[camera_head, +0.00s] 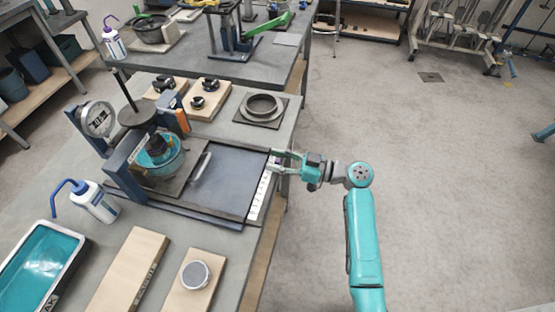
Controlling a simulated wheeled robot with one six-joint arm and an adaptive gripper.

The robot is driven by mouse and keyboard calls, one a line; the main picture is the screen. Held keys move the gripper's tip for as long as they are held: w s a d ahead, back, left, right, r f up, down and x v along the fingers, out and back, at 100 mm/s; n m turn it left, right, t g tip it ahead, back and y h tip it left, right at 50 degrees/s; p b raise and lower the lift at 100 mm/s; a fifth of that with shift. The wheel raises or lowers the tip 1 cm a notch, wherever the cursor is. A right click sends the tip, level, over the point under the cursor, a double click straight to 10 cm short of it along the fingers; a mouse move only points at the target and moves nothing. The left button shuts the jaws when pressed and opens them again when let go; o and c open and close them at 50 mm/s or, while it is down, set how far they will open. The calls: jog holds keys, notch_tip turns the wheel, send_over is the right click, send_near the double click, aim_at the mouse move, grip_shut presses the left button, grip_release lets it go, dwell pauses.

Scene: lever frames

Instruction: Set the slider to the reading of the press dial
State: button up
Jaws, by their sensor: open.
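The press dial (97,119) is a round white-faced gauge at the left of the press; its reading is too small to make out. The press (128,165) stands over a teal bowl (163,160). In front of it a dark flat plate (225,180) carries a pale bar-shaped handle (202,168). A white strip with dark marks (261,195) runs along the plate's right edge. I cannot tell for certain which part is the slider. My gripper (276,160) is open at the strip's far end, by the table edge; whether anything lies between its fingers is unclear.
A wash bottle (97,202) and a tray of teal liquid (38,262) stand at the left. Wooden boards (130,275) lie in front. A square base with a ring (262,107) sits behind. A second bench (200,55) is farther back.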

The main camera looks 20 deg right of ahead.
aim_at(271, 185)
grip_shut()
jog(key=shift+s+a, duration=0.7)
jog(key=shift+s, duration=0.25)
jog(key=shift+s+a, duration=0.65)
jog(key=shift+s, duration=0.3)
jog(key=shift+s+a, duration=0.7)
jog(key=shift+s, duration=0.25)
grip_release()
jog(key=v, duration=1.2)
